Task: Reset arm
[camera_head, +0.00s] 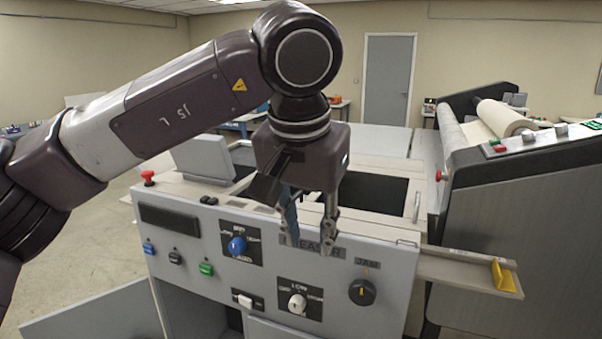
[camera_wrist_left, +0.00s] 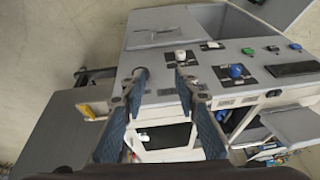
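My left arm comes in from the left in the head view and bends down at the middle. Its left gripper (camera_head: 309,240) points down in front of the machine's grey control panel (camera_head: 190,270), over the panel's upper edge. The two fingers are apart with nothing between them. In the left wrist view the left gripper (camera_wrist_left: 160,82) also shows its fingers spread, with panel and floor beyond. A white knob (camera_head: 297,303), a blue knob (camera_head: 237,246) and a black knob (camera_head: 362,291) sit on the panel below and beside the fingers. My right gripper is not in view.
A red button (camera_head: 148,176) stands at the machine's left corner. A tray with a yellow block (camera_head: 503,274) juts out at the right. A large dark-sided machine (camera_head: 530,220) with a cream roll (camera_head: 505,118) stands at right. Open floor lies at left.

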